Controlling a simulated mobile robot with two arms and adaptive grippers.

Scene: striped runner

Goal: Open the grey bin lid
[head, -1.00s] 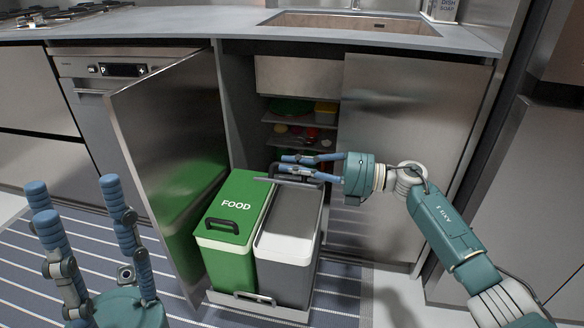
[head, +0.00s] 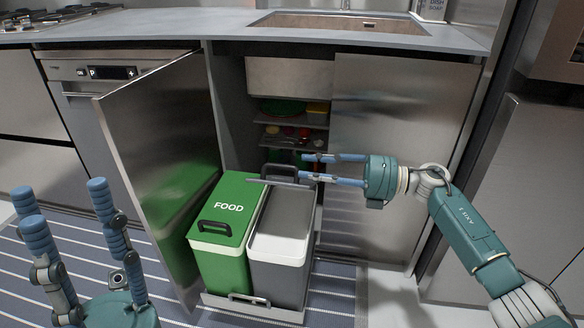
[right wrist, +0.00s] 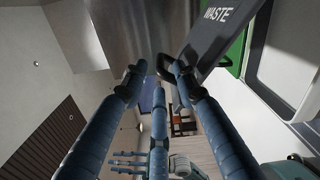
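The grey bin (head: 277,282) stands beside the green FOOD bin in the pull-out. Its grey lid (head: 283,215) appears raised and tilted up, with its far edge and dark handle (head: 278,170) high at the back. In the right wrist view the lid (right wrist: 213,35) shows its WASTE lettering and its handle (right wrist: 164,66) close to a fingertip. My right gripper (head: 304,166) is open, its fingers spread and pointing left beside the lid's raised edge. Whether a finger touches the handle cannot be told. My left gripper (head: 62,203) is open and empty at lower left, fingers up.
The green bin (head: 218,265) is shut, with its own handle on top. An open cabinet door (head: 160,150) stands left of the bins and a closed panel (head: 390,150) behind right. The shelves (head: 290,122) behind hold small items. Striped runner (head: 335,290) floor lies in front.

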